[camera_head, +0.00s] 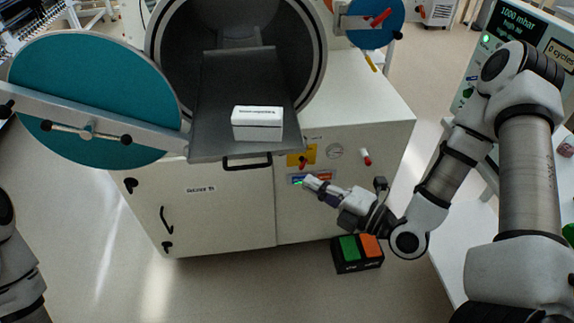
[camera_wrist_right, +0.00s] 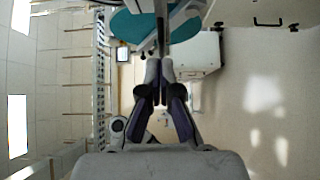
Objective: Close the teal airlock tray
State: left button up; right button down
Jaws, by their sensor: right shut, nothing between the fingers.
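The airlock tray (camera_head: 215,95) is a dark grey slide, pulled out of the round chamber opening (camera_head: 165,45) toward me. A white labelled box (camera_head: 257,124) lies on its front part. A black handle (camera_head: 246,163) sits below the tray's front edge. The round teal door (camera_head: 92,95) stands swung open to the left. My right gripper (camera_head: 312,183) is shut and empty, to the right of and a little below the handle, apart from it in the picture. Its closed fingers also show in the right wrist view (camera_wrist_right: 162,80). My left gripper is out of view.
The white cabinet (camera_head: 225,220) stands under the tray, with a yellow-plated red switch (camera_head: 302,160) on its front. A two-pedal foot switch (camera_head: 358,252), green and orange, lies on the floor. A pressure display unit (camera_head: 520,30) stands at right. Floor at front left is clear.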

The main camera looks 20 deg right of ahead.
aim_at(276, 153)
jog(key=x, duration=0.6)
jog(key=shift+w+a+b, duration=0.15)
jog(key=shift+w+b, duration=0.15)
jog(key=w, duration=0.1)
jog(key=w+d+p, duration=0.1)
jog(key=shift+w+r, duration=0.1)
jog(key=shift+w, duration=0.25)
jog(key=shift+w+d, duration=0.3)
jog(key=shift+w, duration=0.1)
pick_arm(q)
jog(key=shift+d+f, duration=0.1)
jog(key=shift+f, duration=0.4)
pick_arm(e)
jog(key=shift+a+f, duration=0.1)
jog(key=shift+f, duration=0.1)
jog(key=shift+w, duration=0.15)
